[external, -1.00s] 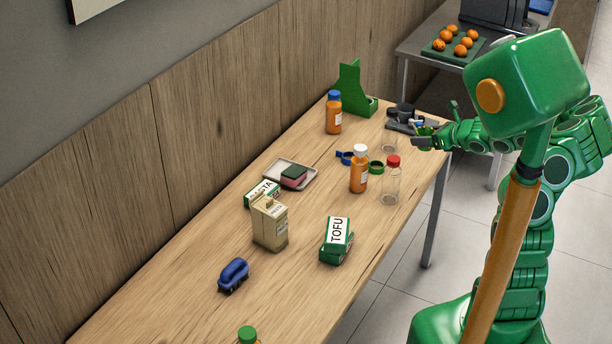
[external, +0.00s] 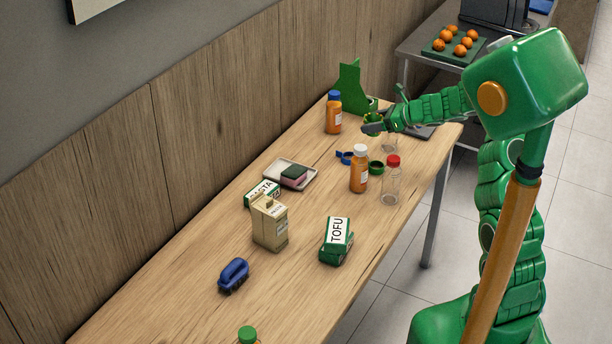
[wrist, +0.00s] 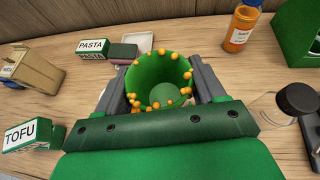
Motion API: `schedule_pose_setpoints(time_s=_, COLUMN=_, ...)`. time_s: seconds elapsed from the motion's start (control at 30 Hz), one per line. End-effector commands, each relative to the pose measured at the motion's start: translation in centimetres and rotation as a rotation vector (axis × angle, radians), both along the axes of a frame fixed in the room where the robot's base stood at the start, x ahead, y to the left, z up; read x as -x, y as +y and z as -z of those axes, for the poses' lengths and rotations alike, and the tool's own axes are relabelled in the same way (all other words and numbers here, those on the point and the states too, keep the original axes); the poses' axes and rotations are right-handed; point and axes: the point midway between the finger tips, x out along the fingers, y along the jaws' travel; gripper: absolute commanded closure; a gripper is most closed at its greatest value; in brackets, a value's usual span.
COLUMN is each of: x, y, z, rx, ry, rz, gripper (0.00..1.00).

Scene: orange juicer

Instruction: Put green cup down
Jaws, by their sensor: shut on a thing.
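The green cup (wrist: 153,68) shows in the wrist view, its mouth towards the camera, with small orange beads around its rim. My gripper (wrist: 158,85) is shut on it, one dark finger on each side. In the external view my gripper (external: 372,128) is over the far part of the wooden table, just right of the orange bottle with a blue cap. There the cup is mostly hidden by my gripper. The gap between the cup's base and the table cannot be told.
A blue-capped orange bottle (external: 334,112), green stand (external: 352,88), white-capped orange bottle (external: 359,170), red-capped clear bottle (external: 391,182), green ring (external: 376,167) and blue ring-shaped item (external: 345,157) are nearby. The tofu (external: 336,240) and carton (external: 270,222) stand nearer the front, with bare wood between.

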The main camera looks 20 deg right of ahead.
Motion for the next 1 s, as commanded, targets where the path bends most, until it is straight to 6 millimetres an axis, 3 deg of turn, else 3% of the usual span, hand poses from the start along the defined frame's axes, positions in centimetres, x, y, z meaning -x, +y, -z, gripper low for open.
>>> schedule_pose_setpoints(time_s=0.2, x=-2.0, y=8.8, z=-0.6, rx=0.005, ry=-0.002, rz=-0.184, gripper=0.61)
schedule_pose_setpoints(time_s=0.47, x=-1.4, y=19.7, z=-1.2, rx=0.003, ry=0.000, rz=-0.406, gripper=0.61)
schedule_pose_setpoints(time_s=0.77, x=1.9, y=31.4, z=-1.6, rx=0.001, ry=-0.001, rz=-0.651, gripper=0.61)
schedule_pose_setpoints(time_s=1.0, x=6.4, y=40.2, z=-1.8, rx=0.001, ry=-0.003, rz=-0.847, gripper=0.61)
